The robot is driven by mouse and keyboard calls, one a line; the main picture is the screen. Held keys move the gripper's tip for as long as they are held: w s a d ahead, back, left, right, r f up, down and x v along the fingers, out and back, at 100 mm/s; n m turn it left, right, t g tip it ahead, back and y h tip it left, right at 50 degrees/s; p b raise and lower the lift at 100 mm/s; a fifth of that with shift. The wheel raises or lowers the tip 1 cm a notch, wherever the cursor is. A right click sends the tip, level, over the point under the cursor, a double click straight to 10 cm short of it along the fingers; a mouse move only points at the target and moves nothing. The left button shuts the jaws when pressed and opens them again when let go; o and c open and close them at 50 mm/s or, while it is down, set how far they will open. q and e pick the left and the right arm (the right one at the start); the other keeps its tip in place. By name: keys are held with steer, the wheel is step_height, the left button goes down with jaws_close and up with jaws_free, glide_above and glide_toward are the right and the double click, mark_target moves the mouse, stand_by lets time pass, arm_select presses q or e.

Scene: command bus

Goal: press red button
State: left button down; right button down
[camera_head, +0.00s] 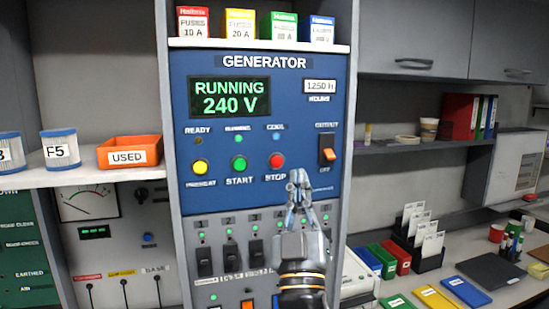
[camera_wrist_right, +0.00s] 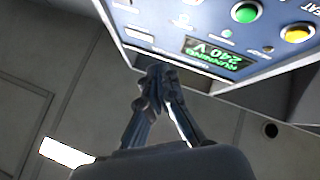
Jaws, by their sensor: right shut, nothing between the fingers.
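The red button (camera_head: 277,161), labelled STOP, is on the blue generator panel (camera_head: 225,105), to the right of the green START button (camera_head: 239,163) and the yellow PREHEAT button (camera_head: 200,167). The panel display (camera_head: 229,95) reads RUNNING 240 V. My right gripper (camera_head: 299,180) is shut and empty. Its tips appear just below and right of the red button in the head view; I cannot tell the gap to the panel. My left gripper is not in view.
An orange OUTPUT switch (camera_head: 328,154) is right of the red button. Breaker switches (camera_head: 230,254) line the panel below. Fuse boxes (camera_head: 240,26) stand on the shelf above. An orange USED bin (camera_head: 129,151) sits left. A cluttered desk (camera_head: 471,267) is at right.

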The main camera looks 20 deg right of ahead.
mark_target(277, 161)
stand_by(0.3)
steer(key=shift+w+a+b, duration=0.2)
steer(key=shift+w+b, duration=1.25)
steer(key=shift+w, duration=2.95)
steer(key=shift+w+b, duration=0.2)
steer(key=shift+b, duration=0.25)
steer(key=shift+w, duration=0.25)
steer(key=shift+w+b, duration=0.35)
steer(key=shift+b, duration=0.25)
steer(key=shift+s, duration=0.8)
